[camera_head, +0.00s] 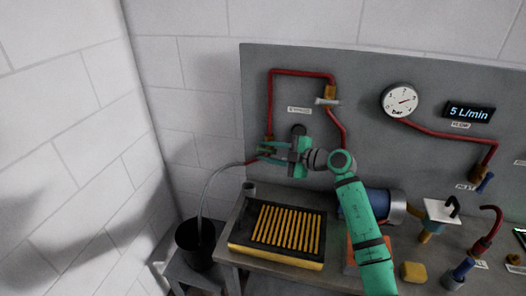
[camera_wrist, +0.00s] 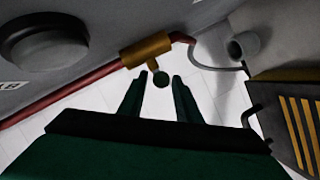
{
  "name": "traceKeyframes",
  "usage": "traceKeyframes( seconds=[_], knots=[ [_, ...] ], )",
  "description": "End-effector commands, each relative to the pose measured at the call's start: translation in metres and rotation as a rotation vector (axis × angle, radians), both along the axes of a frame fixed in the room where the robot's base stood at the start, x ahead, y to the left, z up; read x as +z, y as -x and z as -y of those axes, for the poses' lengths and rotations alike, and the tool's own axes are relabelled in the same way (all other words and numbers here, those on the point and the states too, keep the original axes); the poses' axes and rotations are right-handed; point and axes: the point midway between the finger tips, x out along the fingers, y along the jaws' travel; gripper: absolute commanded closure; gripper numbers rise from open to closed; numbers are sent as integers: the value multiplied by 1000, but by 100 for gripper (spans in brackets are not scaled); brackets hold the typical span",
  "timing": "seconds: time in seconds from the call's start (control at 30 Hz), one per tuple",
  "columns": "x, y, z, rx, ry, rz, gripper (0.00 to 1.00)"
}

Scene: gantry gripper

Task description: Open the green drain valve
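The drain valve (camera_wrist: 146,50) shows in the wrist view as a brass body on the red pipe, with a short stem and a small dark green handle end (camera_wrist: 160,80). My gripper (camera_wrist: 160,76) is open, with one finger on each side of the handle end. I see gaps beside the handle and cannot tell how deep it sits between the fingers. In the head view my gripper (camera_head: 263,151) is at the lower left of the grey panel, in front of the valve, and hides most of it.
A clear hose (camera_head: 207,187) runs from the valve to a black bucket (camera_head: 184,238). The panel (camera_head: 258,75) carries red pipes, a gauge (camera_head: 399,100) and a flow display (camera_head: 468,112).

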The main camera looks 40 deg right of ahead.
Motion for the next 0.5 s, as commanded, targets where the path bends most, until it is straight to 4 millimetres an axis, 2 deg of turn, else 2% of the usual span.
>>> traceKeyframes(
  seconds=[0.2,0.5],
  knots=[
    [-4,-16,-5,-2,1,0,69],
    [-5,-18,-6,-2,1,0,69]
  ],
)
